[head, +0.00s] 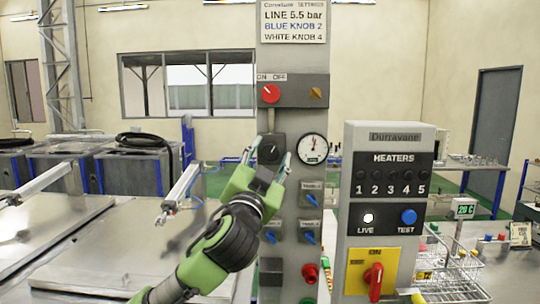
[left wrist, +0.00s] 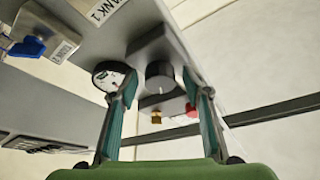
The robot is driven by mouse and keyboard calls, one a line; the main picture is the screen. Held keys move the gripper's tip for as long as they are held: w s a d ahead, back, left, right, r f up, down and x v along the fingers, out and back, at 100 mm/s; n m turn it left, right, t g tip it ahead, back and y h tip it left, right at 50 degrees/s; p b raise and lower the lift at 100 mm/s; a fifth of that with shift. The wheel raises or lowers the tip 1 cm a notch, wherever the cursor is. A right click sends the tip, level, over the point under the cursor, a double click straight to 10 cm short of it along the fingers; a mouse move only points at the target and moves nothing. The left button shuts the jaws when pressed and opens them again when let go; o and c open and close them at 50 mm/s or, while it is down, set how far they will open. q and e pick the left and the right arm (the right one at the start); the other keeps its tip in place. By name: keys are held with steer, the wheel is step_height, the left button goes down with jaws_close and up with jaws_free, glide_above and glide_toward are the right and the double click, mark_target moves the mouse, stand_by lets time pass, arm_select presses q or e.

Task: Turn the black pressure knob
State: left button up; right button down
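The black pressure knob (head: 268,150) is on a dark box on the grey column, with a pale mark on its face. It also shows in the left wrist view (left wrist: 159,74), between the fingertips. My left gripper (head: 267,160) is open, its two fingers spread to either side of the knob. I cannot tell whether they touch it. A round white gauge (head: 313,149) is right of the knob; it also shows in the left wrist view (left wrist: 108,78). A sign (head: 293,22) above reads LINE 5.5 bar, BLUE KNOB 2, WHITE KNOB 4. My right gripper is not in view.
Blue valve handles (head: 310,198) are below the gauge. A heater panel (head: 390,185) stands close on the right, with a red rotary switch (head: 374,277). Metal lids (head: 120,255) are left.

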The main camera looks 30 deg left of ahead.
arm_select(q)
steer(key=v, duration=0.7)
steer(key=shift+s, duration=0.25)
steer(key=shift+f, duration=0.25)
